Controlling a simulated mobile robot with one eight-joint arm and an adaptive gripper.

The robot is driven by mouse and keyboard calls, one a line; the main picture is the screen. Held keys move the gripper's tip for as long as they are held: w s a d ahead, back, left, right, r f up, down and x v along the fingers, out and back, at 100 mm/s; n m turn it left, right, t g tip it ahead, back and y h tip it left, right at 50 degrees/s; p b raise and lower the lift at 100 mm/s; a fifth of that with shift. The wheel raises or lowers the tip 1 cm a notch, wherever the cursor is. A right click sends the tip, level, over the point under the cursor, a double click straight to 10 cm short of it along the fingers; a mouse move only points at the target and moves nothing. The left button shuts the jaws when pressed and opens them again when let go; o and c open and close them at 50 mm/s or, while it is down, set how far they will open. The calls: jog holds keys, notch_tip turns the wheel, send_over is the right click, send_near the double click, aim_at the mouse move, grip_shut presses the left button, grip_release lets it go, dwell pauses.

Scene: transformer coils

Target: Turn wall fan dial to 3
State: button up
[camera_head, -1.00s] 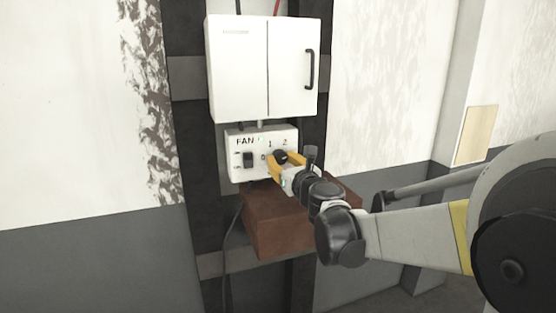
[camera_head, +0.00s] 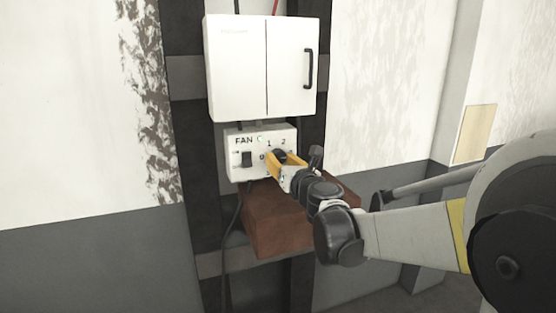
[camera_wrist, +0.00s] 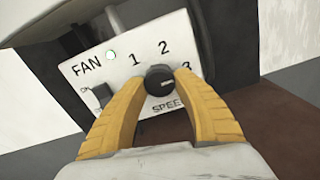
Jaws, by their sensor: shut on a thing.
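The white fan control panel (camera_head: 235,170) carries a FAN label, a lit indicator, a black ON switch and a round black dial. The dial (camera_wrist: 160,80) shows in the wrist view with the numbers 1 and 2 above it and 3 at its right, partly behind a finger. A short light mark on the dial's face points roughly right, toward the 3 side; its exact setting is hard to tell. My gripper (camera_wrist: 162,82) has its yellow fingers shut on the dial, one on each side. In the head view my gripper (camera_head: 282,158) hides part of the dial.
A white two-door cabinet (camera_head: 237,70) with a black handle hangs above the panel. A brown box (camera_head: 275,225) sits just below my gripper. A dark cable (camera_head: 229,240) hangs at the left. Open space lies to the left of the panel.

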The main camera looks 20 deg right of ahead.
jog(key=o, duration=1.2)
jog(key=s, duration=1.2)
